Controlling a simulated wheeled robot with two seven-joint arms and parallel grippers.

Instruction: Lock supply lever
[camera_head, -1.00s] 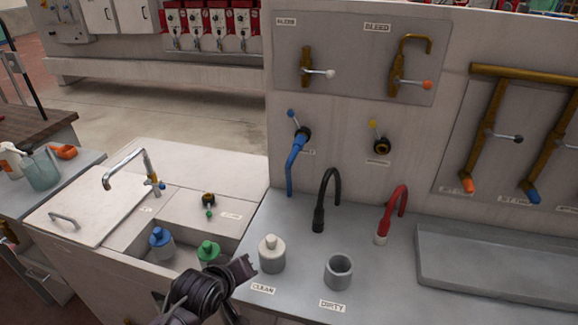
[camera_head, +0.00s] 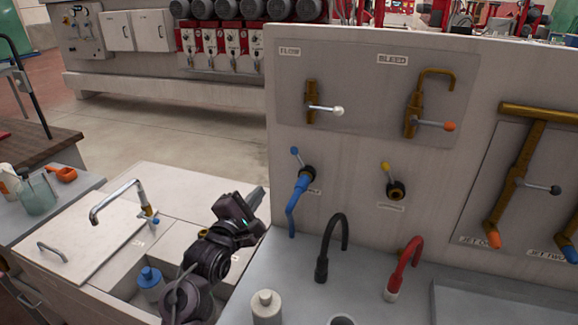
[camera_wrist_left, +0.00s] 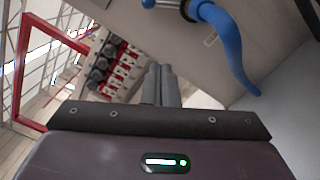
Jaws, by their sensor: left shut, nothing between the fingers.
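The blue-knobbed lever (camera_head: 296,153) sits on a dark round valve with a blue hose (camera_head: 297,205), on the upright panel. The knob points up and left. A small label by this valve is partly hidden behind the hose. In the left wrist view the blue hose (camera_wrist_left: 228,48) and part of the valve show at the top right. My left gripper (camera_head: 258,197) is shut and empty, to the left of and below the lever, apart from it. Its closed fingers (camera_wrist_left: 160,84) show in the left wrist view. My right gripper is not in view.
A yellow-knobbed valve (camera_head: 396,190) is right of the lever. FLOW (camera_head: 311,95) and BLEED (camera_head: 412,118) valves are above. A black hose (camera_head: 322,262) and red hose (camera_head: 393,290) rise from the counter. The faucet (camera_head: 118,200) stands left of my arm.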

